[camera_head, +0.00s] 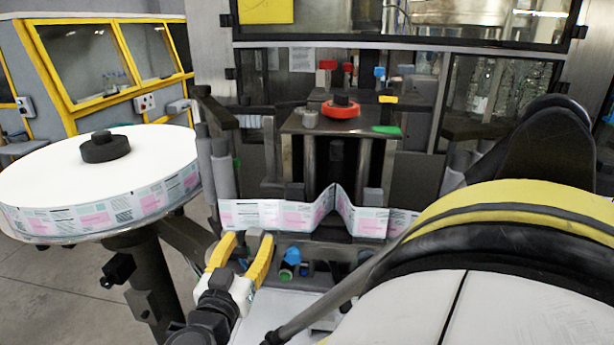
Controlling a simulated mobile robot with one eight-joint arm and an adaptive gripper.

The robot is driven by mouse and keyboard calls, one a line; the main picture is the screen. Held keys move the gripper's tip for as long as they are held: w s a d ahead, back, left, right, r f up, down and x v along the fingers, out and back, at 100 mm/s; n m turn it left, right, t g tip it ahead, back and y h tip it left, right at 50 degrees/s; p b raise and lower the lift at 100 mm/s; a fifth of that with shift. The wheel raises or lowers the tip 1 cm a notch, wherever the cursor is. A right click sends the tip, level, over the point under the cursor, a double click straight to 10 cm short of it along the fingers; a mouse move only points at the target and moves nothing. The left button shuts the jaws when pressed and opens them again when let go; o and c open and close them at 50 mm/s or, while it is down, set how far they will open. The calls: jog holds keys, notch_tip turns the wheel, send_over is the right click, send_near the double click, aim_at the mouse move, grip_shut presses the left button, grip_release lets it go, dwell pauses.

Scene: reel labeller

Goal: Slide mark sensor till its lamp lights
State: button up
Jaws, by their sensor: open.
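My gripper (246,242) has yellow fingers, apart and empty, just below the printed label web (262,214) at the lower centre. The web runs across the machine front and rises to a peak near the middle. A small part with a blue top and a green face (289,262) sits under the web, a short way right of my gripper and apart from it. I cannot tell whether it is the mark sensor or its lamp. No lit lamp can be made out. My gripper hides part of the machine behind it.
A large white label reel (150,165) with a black hub stands at left. Grey rollers (222,170) guide the web. A metal block (336,135) with a red knob (341,108) stands behind it. My arm fills the lower right. A pale plate (275,312) lies below.

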aim_at(252, 236)
jog(key=shift+w+d+b, duration=0.2)
jog(key=shift+w+b, duration=0.1)
jog(key=shift+w, duration=1.65)
grip_shut()
